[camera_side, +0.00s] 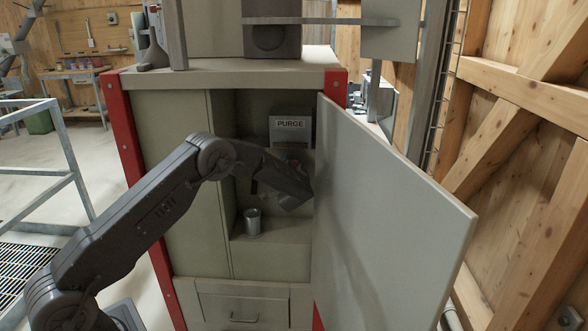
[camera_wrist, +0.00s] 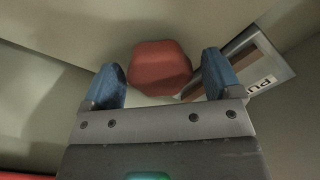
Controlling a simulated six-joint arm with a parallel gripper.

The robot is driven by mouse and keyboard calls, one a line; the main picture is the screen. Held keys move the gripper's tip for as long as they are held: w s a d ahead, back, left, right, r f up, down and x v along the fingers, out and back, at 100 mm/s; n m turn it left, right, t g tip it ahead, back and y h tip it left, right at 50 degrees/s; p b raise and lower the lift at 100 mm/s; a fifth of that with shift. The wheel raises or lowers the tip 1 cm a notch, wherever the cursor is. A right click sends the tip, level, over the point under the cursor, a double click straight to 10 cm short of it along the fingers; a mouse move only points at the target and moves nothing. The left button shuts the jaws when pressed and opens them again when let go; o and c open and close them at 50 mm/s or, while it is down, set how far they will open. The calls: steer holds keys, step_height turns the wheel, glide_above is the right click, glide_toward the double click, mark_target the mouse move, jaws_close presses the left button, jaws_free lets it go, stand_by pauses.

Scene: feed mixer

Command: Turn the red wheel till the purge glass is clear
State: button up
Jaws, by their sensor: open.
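The red wheel (camera_wrist: 160,68) shows in the wrist view as a rounded, many-sided red knob. My gripper (camera_wrist: 162,62) is open, with one blue finger on each side of the wheel. I cannot tell whether the fingers touch it. In the side view my gripper (camera_side: 288,186) reaches into the open cabinet and mostly hides the wheel. A grey box labelled PURGE (camera_side: 290,130) is just above it. In the wrist view that box (camera_wrist: 283,75) is tilted at the right, with a brownish strip partly behind the right finger. This may be the purge glass; its state is unclear.
The cabinet door (camera_side: 390,220) stands open to the right of my gripper. A small metal cup (camera_side: 252,223) stands on the shelf below my gripper. A divider and closed panel (camera_side: 180,180) are at the left. A drawer (camera_side: 243,303) is below.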

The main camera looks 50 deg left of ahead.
steer(key=shift+w+a, duration=0.25)
steer(key=shift+w, duration=0.05)
steer(key=c, duration=0.9)
